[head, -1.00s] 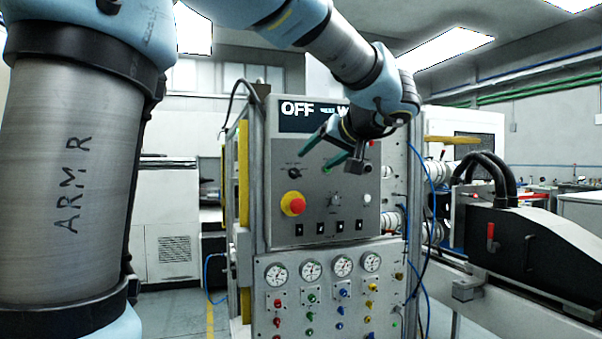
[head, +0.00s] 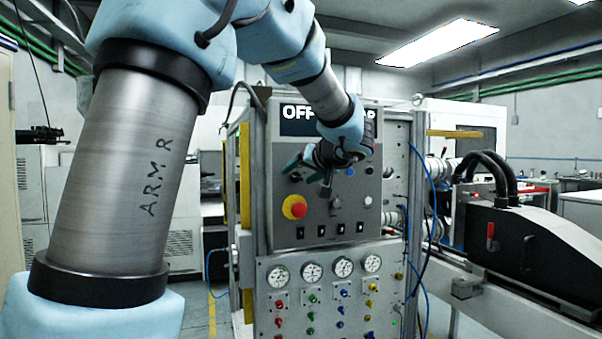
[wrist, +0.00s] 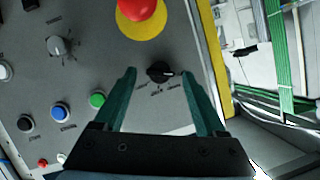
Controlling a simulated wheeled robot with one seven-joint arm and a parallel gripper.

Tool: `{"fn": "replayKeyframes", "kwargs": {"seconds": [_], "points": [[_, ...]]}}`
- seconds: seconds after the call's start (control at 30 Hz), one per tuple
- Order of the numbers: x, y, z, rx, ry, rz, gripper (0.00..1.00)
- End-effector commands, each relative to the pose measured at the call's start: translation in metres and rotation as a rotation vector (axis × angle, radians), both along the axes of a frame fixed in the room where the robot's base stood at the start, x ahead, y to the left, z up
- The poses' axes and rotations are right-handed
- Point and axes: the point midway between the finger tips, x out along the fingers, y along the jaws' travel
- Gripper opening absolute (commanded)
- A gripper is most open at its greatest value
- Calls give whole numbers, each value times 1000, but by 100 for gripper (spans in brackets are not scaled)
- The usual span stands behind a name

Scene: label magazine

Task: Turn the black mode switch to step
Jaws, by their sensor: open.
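The black mode switch (wrist: 160,72) is a small round knob with a pale pointer mark on the grey panel, and its printed labels are too small to read. In the wrist view it lies between the two green fingertips of my gripper (wrist: 158,78), with a gap on both sides. In the head view my gripper (head: 300,159) is in front of the panel's upper left part, fingers spread. Whether the fingers reach the knob's depth cannot be told.
A red emergency button on a yellow base (head: 294,206) is close to the switch. A grey selector knob (wrist: 60,47) and green (wrist: 97,99), blue (wrist: 60,110) and black (wrist: 25,123) buttons share the panel. A yellow post (wrist: 213,55) stands by the panel's edge.

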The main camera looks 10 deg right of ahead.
Motion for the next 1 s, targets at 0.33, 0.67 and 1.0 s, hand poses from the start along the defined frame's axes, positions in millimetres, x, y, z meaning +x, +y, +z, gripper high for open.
{"fn": "replayKeyframes", "kwargs": {"seconds": [0.33, 0.67, 1.0], "points": [[0, 0, 0, 0, 0, 0, 47], [0, 0, 0, 0, 0, 0, 10], [0, 0, 0, 5, 1, 0, 0]]}}
